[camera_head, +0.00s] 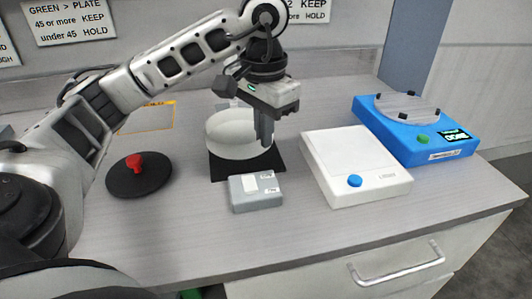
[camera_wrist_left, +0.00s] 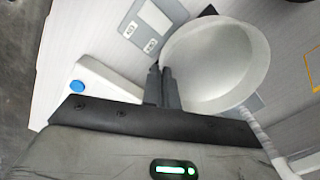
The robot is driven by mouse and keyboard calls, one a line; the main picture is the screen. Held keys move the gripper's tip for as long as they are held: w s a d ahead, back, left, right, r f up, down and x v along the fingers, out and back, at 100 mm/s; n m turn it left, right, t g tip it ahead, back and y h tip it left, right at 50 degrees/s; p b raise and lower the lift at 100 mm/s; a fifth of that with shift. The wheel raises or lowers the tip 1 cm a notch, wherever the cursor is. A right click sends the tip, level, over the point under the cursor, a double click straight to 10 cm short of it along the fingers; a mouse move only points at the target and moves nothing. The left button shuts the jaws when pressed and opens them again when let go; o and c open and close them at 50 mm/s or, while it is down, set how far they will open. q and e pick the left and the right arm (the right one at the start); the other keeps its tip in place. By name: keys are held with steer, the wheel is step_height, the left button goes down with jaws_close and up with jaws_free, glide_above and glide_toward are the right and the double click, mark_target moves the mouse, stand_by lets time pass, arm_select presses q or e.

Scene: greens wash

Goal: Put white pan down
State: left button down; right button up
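The white pan (camera_head: 235,136) is a shallow round bowl shape, upright and empty inside, over the black square mat (camera_head: 222,172) at mid-table. I cannot tell whether its base touches the mat. My left gripper (camera_head: 264,140) points down at the pan's right side, its fingers close together on the rim. In the left wrist view the fingers (camera_wrist_left: 163,88) meet the edge of the pan (camera_wrist_left: 215,65). A pale bar runs from the pan to the lower right there and may be its handle. My right gripper is not in view.
A grey box (camera_head: 256,199) sits just in front of the mat. A white device with a blue knob (camera_head: 355,160) and a blue scale (camera_head: 425,145) stand to the right. A black disc with a red knob (camera_head: 138,180) lies left. The front strip of counter is clear.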

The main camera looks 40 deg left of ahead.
mark_target(252, 126)
arm_select(q)
steer(key=shift+w+a+f, duration=0.25)
steer(key=shift+w+f, duration=0.15)
steer(key=shift+f, duration=0.1)
steer(key=shift+w+a+f, duration=0.2)
steer(key=shift+w+f, duration=0.15)
steer(key=shift+f, duration=0.1)
steer(key=shift+w+a+f, duration=0.15)
steer(key=shift+w+f, duration=0.15)
steer(key=shift+f, duration=0.1)
step_height(252, 126, down, 4)
steer(key=shift+w+a+r, duration=0.15)
steer(key=shift+r, duration=0.05)
steer(key=c, duration=2.1)
jaws_free()
steer(key=shift+f, duration=0.2)
steer(key=o, duration=0.4)
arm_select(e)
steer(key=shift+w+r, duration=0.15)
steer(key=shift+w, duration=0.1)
arm_select(q)
steer(key=shift+r, duration=0.1)
